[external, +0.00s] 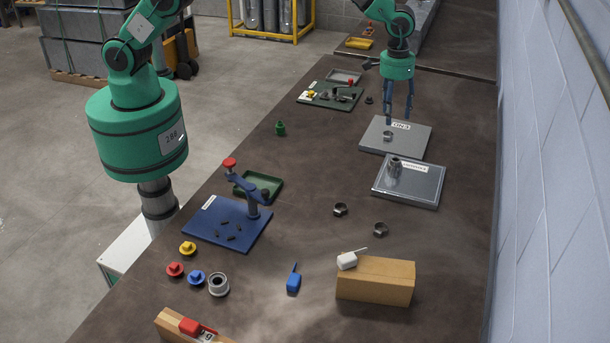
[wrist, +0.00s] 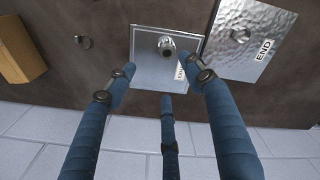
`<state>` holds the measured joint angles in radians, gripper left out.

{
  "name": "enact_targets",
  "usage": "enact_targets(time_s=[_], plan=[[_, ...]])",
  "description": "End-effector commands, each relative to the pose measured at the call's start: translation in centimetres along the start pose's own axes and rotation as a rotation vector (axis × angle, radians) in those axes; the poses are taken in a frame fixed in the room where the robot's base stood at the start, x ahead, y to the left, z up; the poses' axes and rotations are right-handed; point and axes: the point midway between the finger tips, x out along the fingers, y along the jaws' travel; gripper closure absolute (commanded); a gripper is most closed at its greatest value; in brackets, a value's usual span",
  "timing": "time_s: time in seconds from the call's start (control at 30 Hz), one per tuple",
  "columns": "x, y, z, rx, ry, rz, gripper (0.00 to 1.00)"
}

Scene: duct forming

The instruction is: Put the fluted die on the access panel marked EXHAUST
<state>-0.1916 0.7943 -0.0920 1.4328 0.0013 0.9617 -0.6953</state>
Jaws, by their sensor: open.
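A small grey metal die (external: 395,167) stands upright on a shiny access panel (external: 425,188). The panel's white label (external: 414,167) is too small to read surely; its word looks like EXHAUST. In the wrist view the die (wrist: 167,46) is on the same panel (wrist: 148,73), and a finger partly covers the label (wrist: 180,71). I cannot clearly make out fluting on the die.
A small ring (external: 388,135) lies on the END panel. Two dark rings (external: 340,209) (external: 380,229) lie on the bare table, near a wooden block (external: 375,281). A blue board with a stand (external: 225,222) is at the left. A wall borders the table at the right.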

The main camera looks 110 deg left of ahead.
Motion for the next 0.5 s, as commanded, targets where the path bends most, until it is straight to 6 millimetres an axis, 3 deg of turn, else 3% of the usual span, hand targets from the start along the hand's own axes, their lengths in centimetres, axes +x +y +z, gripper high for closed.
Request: enact_targets(time_s=[0.03,0.1,0.5], plan=[[-2.0,-0.1,0.8,0.018,0.009,0.008,0.47],[-4.2,-0.4,1.8,0.042,0.019,0.016,0.47],[-15.3,-3.1,8.7,0.184,0.075,0.059,0.47]])
